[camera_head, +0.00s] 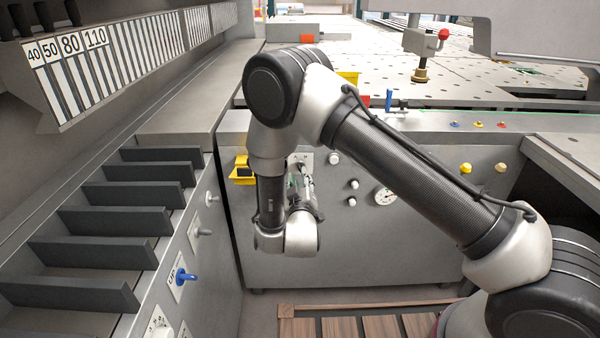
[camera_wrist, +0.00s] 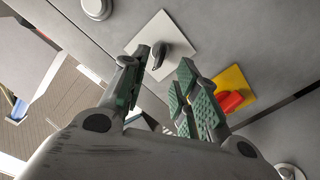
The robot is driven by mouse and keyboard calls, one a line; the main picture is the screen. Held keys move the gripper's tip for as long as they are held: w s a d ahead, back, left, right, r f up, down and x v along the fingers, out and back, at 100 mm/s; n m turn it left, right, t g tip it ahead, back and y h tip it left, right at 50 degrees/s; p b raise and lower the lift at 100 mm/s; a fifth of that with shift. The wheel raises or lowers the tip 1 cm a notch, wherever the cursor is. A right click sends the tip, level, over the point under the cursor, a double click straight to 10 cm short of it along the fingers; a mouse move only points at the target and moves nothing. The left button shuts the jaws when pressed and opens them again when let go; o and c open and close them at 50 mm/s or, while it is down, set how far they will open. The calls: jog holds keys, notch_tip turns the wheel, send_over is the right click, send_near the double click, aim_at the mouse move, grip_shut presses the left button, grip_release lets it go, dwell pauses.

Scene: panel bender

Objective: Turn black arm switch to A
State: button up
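The black arm switch (camera_wrist: 161,52) is a dark lever on a square white plate (camera_wrist: 177,29) in the wrist view. My gripper (camera_wrist: 164,66) is open, with its green-padded fingers apart and their tips close to the lever, one on either side. Whether either finger touches it I cannot tell. In the head view, my gripper (camera_head: 302,182) is in front of the grey cabinet panel and the white plate (camera_head: 304,158) shows partly behind it; the lever is hidden there. No letter on the plate is readable.
A red switch (camera_wrist: 229,101) on a yellow plate (camera_wrist: 236,82) sits close to the right finger. White knobs (camera_head: 354,184) and a gauge (camera_head: 385,196) are on the panel to the right. A side cabinet with a blue switch (camera_head: 184,275) stands at left.

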jog(key=s, duration=0.5)
jog(key=shift+s, duration=0.2)
